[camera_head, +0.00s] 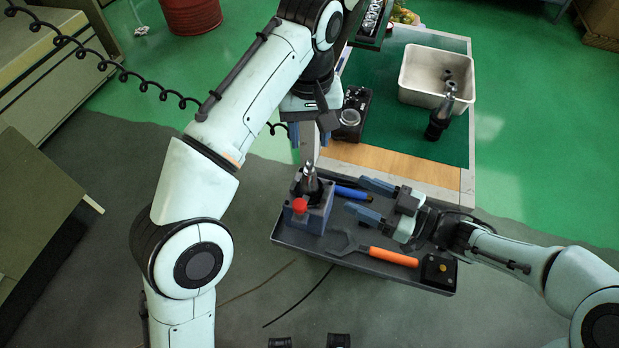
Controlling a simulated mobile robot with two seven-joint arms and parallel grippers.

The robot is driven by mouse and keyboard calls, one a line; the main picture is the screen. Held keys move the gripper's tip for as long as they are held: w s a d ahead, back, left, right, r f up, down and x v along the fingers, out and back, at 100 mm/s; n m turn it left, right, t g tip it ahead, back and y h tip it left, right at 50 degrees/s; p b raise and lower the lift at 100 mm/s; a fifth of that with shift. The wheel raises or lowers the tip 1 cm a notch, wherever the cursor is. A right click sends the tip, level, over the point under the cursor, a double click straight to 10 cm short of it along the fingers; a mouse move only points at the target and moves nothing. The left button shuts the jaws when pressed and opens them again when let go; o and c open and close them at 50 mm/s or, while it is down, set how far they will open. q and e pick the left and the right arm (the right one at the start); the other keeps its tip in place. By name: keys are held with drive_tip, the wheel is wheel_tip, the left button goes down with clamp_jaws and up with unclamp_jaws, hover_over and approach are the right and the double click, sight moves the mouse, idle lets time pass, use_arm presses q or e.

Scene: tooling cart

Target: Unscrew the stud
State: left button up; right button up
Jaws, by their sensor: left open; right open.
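A tool holder (309,183) stands upright in a blue-grey fixture (313,214) with a red knob (299,205). The small stud (309,167) shows at its narrow top. My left gripper (310,140) is open, with its blue fingers pointing down, and appears just above and behind the tool holder in the picture. I see nothing between its fingers. My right gripper (366,199) is open and empty, its fingers pointing left towards the fixture and apart from it. A spanner with an orange handle (388,256) lies in front of the fixture, its grey open jaw to the left.
The dark tray (300,238) also holds a blue-handled tool (352,193) and a black box with a yellow button (438,268). Behind it, a bench with a green mat (395,120) carries a white bin (410,88) and another tool holder (440,118).

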sight(316, 177)
drive_tip(key=x, duration=1.2)
drive_tip(key=shift+a, duration=0.3)
clamp_jaws()
